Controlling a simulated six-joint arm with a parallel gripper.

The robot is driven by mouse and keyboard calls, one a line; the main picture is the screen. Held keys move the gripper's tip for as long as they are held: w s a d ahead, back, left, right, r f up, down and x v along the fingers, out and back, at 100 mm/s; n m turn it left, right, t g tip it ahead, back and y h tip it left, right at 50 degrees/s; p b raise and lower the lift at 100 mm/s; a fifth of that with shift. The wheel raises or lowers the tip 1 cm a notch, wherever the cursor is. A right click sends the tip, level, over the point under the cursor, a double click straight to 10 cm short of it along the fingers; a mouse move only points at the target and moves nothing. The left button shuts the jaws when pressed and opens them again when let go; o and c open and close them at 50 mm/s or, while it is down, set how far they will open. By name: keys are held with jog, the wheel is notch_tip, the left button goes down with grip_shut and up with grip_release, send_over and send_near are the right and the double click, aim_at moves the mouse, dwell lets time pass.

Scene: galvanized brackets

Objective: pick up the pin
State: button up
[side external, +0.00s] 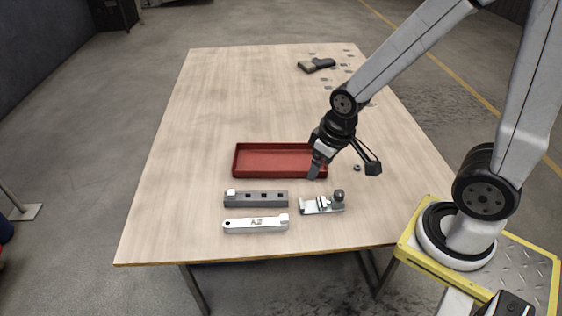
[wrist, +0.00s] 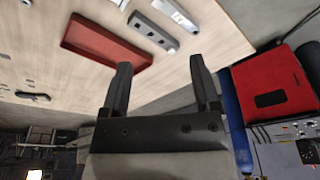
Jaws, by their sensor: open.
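I cannot make out a separate pin with certainty in either view. A small dark round piece (side external: 357,168) lies on the table right of the red tray. A metal fixture with a dark knob (side external: 322,205) sits near the front edge. My gripper (side external: 316,171) is above the tray's right end in the side view, tilted. In the wrist view, my gripper (wrist: 160,67) shows two dark fingers spread apart with nothing between them.
The red tray (side external: 236,162) looks empty; it shows in the wrist view (wrist: 105,43). A grey block with square holes (side external: 256,199) and a white bracket (side external: 255,224) lie in front. A brush (side external: 316,65) and several small plates lie at the back. The table's left side is clear.

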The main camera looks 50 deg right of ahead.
jog(key=n, duration=0.1)
jog(key=n+g, duration=0.2)
jog(key=n, duration=2.2)
send_over(285, 217)
notch_tip(285, 217, down, 18)
jog(key=shift+s+a+f, duration=0.1)
jog(key=shift+a+f, duration=0.05)
jog(key=shift+f, duration=0.05)
jog(key=shift+f+n+g, duration=0.3)
jog(key=shift+f+n, duration=0.4)
jog(key=shift+f, duration=0.15)
jog(key=shift+f, duration=1.15)
jog(key=shift+f, duration=0.1)
